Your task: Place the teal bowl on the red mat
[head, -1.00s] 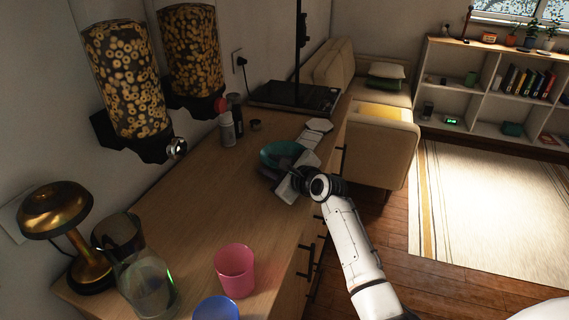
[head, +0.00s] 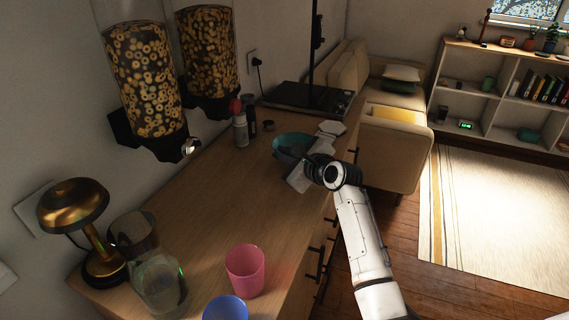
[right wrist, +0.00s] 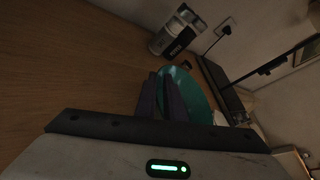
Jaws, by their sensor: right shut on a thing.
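The teal bowl (head: 290,141) is over the far part of the wooden counter, partly hidden by my right gripper. My right gripper (head: 303,160) is shut on the bowl's near side. In the right wrist view the two dark fingers (right wrist: 163,90) are at the rim of the bowl (right wrist: 197,92). I cannot tell how far the bowl is above the counter. No red mat can be made out in either view. My left gripper is not in view.
A bottle (head: 240,130) stands left of the bowl, and a black hob (head: 306,98) lies behind it. White hexagonal pieces (head: 332,128) lie to its right. A pink cup (head: 245,270), blue cup (head: 226,309), glass jug (head: 158,280) and brass lamp (head: 75,205) are nearer. The middle counter is clear.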

